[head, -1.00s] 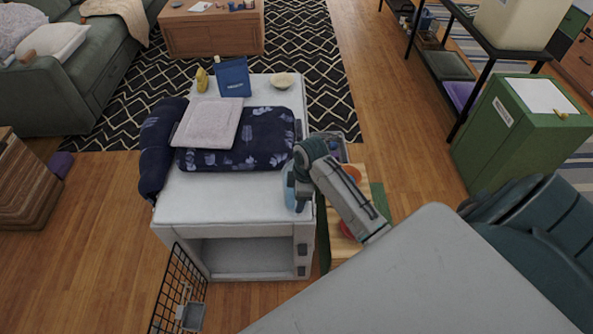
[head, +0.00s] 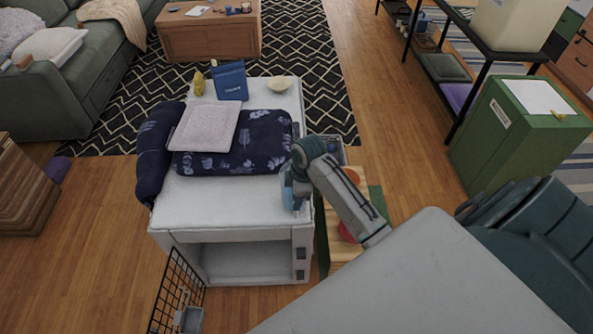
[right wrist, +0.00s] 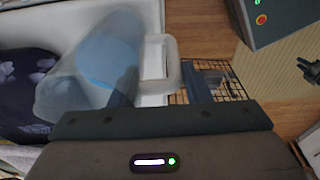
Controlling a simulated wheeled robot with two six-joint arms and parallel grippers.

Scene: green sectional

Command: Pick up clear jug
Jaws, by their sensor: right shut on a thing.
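The clear jug (right wrist: 105,62) is see-through and bluish with a pale handle (right wrist: 160,82). It fills the upper left of the right wrist view, over the white cabinet top. In the head view only a bluish part of the jug (head: 286,190) shows at the cabinet's right edge, mostly hidden by my right arm. My right gripper (head: 296,191) is at the jug and shut on it. In the right wrist view its fingers (right wrist: 160,88) lie on both sides of the handle. I cannot tell whether the jug touches the cabinet. My left gripper is out of view.
The white cabinet (head: 225,205) carries a dark floral cushion (head: 262,140), a folded pale cloth (head: 205,127), a blue box (head: 231,80), a yellow item (head: 199,84) and a bowl (head: 280,83). A wooden surface (head: 345,250) stands right beside it. A wire door (head: 178,290) hangs open in front.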

